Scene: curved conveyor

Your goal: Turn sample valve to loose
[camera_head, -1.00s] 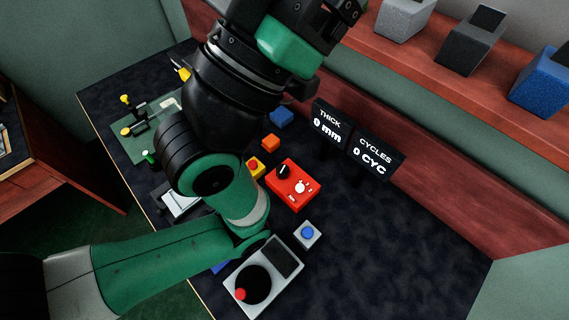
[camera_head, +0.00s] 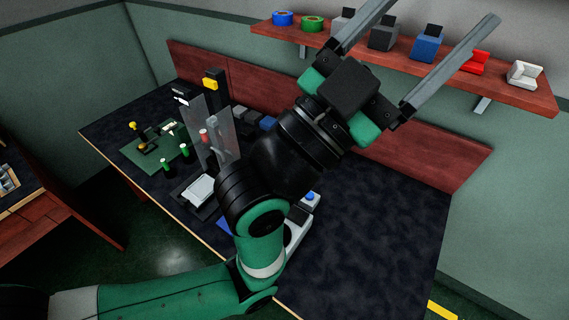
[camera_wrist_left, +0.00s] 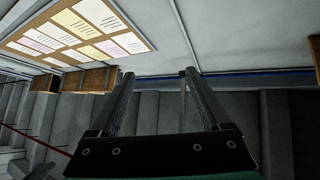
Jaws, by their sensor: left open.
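My left gripper (camera_head: 440,14) is raised high above the bench (camera_head: 375,225), its two long grey fingers spread wide and empty, with the wall shelf behind it. The fingers also show wide apart in the left wrist view (camera_wrist_left: 157,72), with nothing between them. No part is marked as the sample valve, so I cannot tell which one it is. A green board (camera_head: 136,155) with a yellow-knobbed lever (camera_head: 141,141) lies at the bench's far left. Green-topped posts (camera_head: 185,149) stand near it. My left arm hides the middle of the bench. My right gripper is not in view.
A wooden shelf (camera_head: 430,72) holds blue and green rings and several blocks. A clear panel (camera_head: 222,135) stands left of my arm. A blue button (camera_head: 309,197) sits just right of my arm. The bench's right half is clear.

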